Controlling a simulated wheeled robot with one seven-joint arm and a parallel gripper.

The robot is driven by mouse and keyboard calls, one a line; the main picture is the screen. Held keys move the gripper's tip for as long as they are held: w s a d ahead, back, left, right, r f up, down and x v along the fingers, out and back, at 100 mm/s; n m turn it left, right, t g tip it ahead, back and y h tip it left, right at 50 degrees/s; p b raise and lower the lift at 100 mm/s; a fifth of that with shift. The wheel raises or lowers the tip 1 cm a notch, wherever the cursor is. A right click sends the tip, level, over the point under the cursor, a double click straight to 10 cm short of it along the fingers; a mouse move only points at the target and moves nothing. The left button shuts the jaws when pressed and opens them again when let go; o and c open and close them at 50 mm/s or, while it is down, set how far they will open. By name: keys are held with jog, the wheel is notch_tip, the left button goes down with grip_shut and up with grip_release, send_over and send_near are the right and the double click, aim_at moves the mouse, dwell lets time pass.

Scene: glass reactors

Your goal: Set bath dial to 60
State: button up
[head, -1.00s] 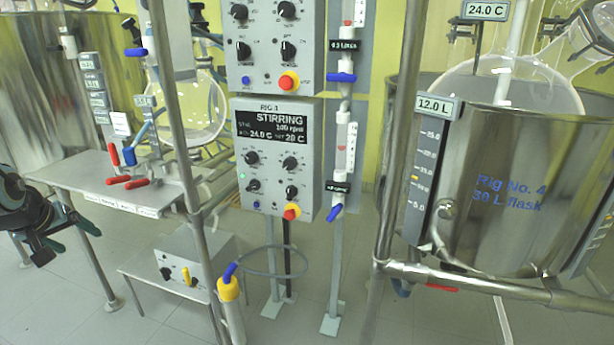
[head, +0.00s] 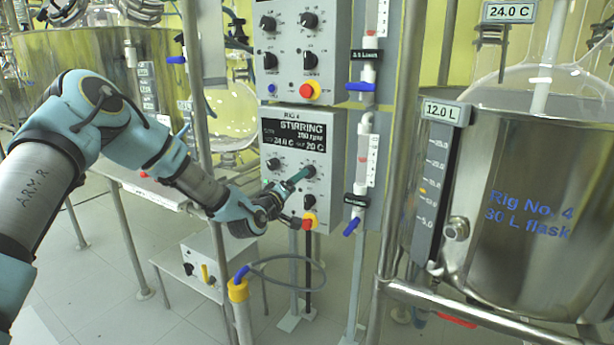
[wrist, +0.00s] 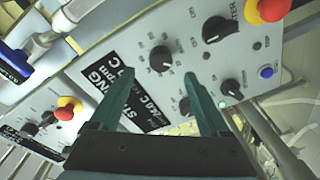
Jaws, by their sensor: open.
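The Rig 4 control box (head: 333,158) has a display (head: 294,138) reading STIRRING, with 24.0 C and a set value that looks like 20 C. My gripper (head: 295,178) is at the front of this box, by its upper right dial. In the wrist view its two teal fingers (wrist: 158,74) are open, and the upper right dial (wrist: 160,58) lies ahead between the fingertips. I cannot tell whether they touch it. The upper left dial (wrist: 185,105) is beside the right finger. The lower dials (wrist: 232,88) are clear.
A red-and-yellow stop button (head: 310,221) sits low on the box. Another control box (head: 302,48) is above it. A flow tube with a blue valve (head: 353,227) stands to the right. A steel post (head: 192,90) and a large steel vessel (head: 510,200) flank the space.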

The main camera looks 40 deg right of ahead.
jog(key=x, duration=0.6)
jog(key=shift+w+p, duration=0.2)
jog(key=shift+p, duration=0.2)
jog(key=shift+d, duration=0.1)
grip_shut()
